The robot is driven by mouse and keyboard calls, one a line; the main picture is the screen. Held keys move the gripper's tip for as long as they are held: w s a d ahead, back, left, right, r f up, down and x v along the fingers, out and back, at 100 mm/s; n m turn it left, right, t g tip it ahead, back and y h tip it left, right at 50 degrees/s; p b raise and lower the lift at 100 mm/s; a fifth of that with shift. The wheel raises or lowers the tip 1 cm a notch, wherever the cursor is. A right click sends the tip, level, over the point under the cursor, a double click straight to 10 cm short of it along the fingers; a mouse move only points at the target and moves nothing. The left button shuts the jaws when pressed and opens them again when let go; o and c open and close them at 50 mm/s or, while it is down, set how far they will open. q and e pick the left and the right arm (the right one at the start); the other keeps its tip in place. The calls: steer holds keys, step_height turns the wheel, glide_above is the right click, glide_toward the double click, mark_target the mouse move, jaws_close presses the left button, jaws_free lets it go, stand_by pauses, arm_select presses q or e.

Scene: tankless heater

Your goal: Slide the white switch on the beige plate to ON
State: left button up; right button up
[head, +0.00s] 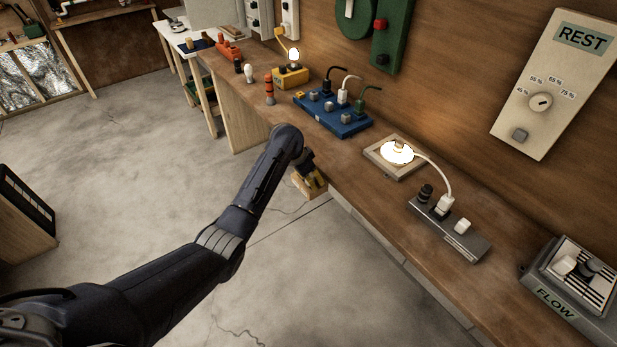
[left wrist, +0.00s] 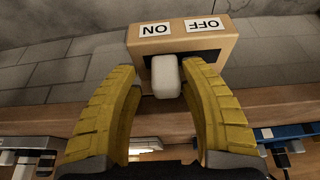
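The beige plate (left wrist: 183,45) is close in the left wrist view, with upside-down labels, ON at left and OFF at right. The white switch (left wrist: 165,76) sticks out of a dark slot below the labels, toward the ON side; part of the slot is hidden by a finger. My left gripper (left wrist: 162,76) is open, its yellow fingers on either side of the switch. A gap shows at the left finger; I cannot tell whether the right one touches. In the head view my left gripper (head: 312,183) is at the bench's front edge. My right gripper is not in view.
The wooden bench (head: 375,203) carries a blue block (head: 333,114) with plugs, a lit lamp (head: 397,152), a grey power strip (head: 450,229) and a FLOW box (head: 572,290). A REST panel (head: 555,85) is on the wall. The concrete floor (head: 130,160) is mostly clear.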

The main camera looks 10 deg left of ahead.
arm_select(q)
steer(key=shift+o, duration=0.3)
steer(key=shift+a+r, duration=0.1)
steer(key=shift+r, duration=0.05)
steer(key=shift+a+r, duration=0.1)
steer(key=shift+r, duration=0.15)
steer(key=v, duration=1.1)
steer(key=shift+s+r, duration=0.1)
